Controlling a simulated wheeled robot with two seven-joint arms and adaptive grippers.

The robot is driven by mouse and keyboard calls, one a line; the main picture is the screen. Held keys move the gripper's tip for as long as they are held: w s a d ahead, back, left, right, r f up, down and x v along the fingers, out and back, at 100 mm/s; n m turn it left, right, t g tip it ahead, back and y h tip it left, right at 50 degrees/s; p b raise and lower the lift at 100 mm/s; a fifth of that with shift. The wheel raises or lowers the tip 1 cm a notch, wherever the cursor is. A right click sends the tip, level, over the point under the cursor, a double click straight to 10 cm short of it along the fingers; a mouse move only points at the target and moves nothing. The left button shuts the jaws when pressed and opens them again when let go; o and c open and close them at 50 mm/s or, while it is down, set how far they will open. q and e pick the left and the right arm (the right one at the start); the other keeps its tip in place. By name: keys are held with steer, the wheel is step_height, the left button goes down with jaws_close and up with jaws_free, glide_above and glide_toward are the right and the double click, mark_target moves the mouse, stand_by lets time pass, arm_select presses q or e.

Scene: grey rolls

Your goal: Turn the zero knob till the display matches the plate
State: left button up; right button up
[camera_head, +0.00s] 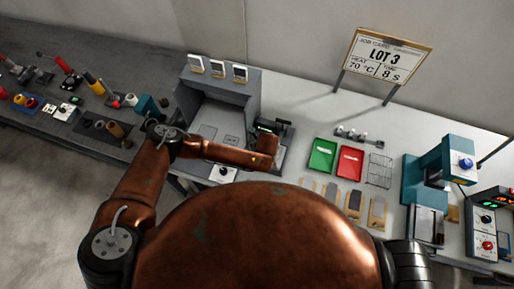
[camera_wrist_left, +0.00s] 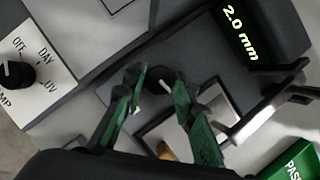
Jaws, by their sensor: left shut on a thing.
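In the head view the gauge (camera_head: 272,127) is partly behind my arm. A small dark round knob with a white mark (camera_wrist_left: 159,77) sits on its grey base. My left gripper (camera_wrist_left: 158,78) has its green fingers on either side of this knob and is shut on it. In the head view my left gripper (camera_head: 268,153) is over the gauge, its fingertips hidden. I cannot tell which item is the plate. My right gripper is out of view.
A panel with an OFF/DAY/UV knob (camera_wrist_left: 15,75) is beside the gauge. A grey viewing booth (camera_head: 217,105) stands to the left. Green (camera_head: 322,155) and red (camera_head: 348,161) trays lie right. A job card (camera_head: 385,57) reads LOT 3, 70 °C, 8 s.

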arm_select(q)
steer(key=shift+m+h, duration=0.3)
steer(key=shift+m, duration=0.3)
steer(key=shift+p, duration=0.3)
steer(key=o, duration=1.2)
steer(key=shift+c, duration=0.2)
steer(key=shift+r, duration=0.1)
steer(key=v, duration=1.1)
steer(key=shift+s+r, duration=0.3)
steer(key=shift+s+d, duration=0.1)
